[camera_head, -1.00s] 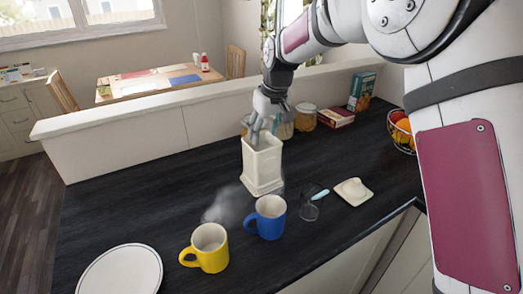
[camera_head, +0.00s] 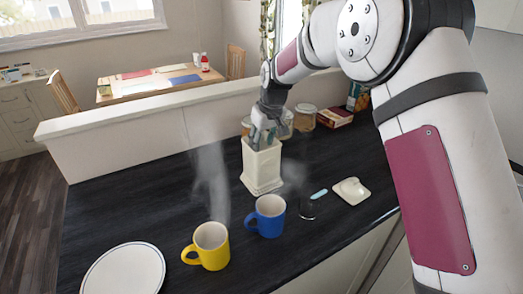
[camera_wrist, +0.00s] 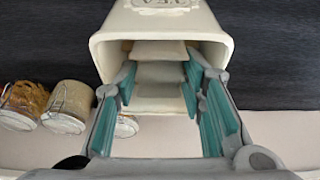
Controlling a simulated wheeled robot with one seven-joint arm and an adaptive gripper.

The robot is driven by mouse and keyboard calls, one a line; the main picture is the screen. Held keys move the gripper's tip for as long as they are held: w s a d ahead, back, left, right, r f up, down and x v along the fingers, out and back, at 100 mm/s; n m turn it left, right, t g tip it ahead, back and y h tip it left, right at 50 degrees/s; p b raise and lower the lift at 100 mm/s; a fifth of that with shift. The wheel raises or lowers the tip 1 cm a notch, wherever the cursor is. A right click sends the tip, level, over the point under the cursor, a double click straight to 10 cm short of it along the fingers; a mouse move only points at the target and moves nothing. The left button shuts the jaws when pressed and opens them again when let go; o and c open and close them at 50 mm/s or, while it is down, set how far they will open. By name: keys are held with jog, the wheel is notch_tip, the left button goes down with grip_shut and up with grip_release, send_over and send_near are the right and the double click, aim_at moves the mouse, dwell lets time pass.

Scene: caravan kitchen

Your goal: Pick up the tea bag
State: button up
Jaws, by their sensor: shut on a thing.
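The cream tea canister (camera_head: 262,172) stands open on the dark counter. My gripper (camera_head: 260,140) reaches down into its mouth, its fingertips hidden by the walls in the head view. In the wrist view, the canister rim (camera_wrist: 222,50) surrounds the teal finger pads of my gripper (camera_wrist: 160,88). Pale tea bags (camera_wrist: 160,74) lie stacked inside, between the pads. My gripper is shut on a tea bag, though the exact contact is hard to see. The canister's cream lid (camera_head: 350,190) lies on the counter to the right.
A blue mug (camera_head: 268,218) and a yellow mug (camera_head: 209,247) stand in front, with steam nearby. A white plate (camera_head: 123,270) is at front left. Glass jars (camera_head: 304,118) and a red box (camera_head: 335,118) stand behind.

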aim_at(262, 146)
jog(key=shift+r, duration=0.15)
notch_tip(262, 146, up, 10)
jog(key=b, duration=0.2)
dwell(0.4)
jog(key=s+d+f+p, duration=0.1)
jog(key=s+d+p, duration=0.3)
jog(key=s, duration=0.5)
jog(key=s+d+p, duration=0.2)
jog(key=s+p, duration=0.4)
jog(key=s, duration=0.3)
notch_tip(262, 146, down, 7)
jog(key=b, duration=0.1)
jog(key=shift+s+a+r+b, duration=0.15)
jog(key=shift+s+b, duration=0.2)
jog(key=shift+s, duration=0.1)
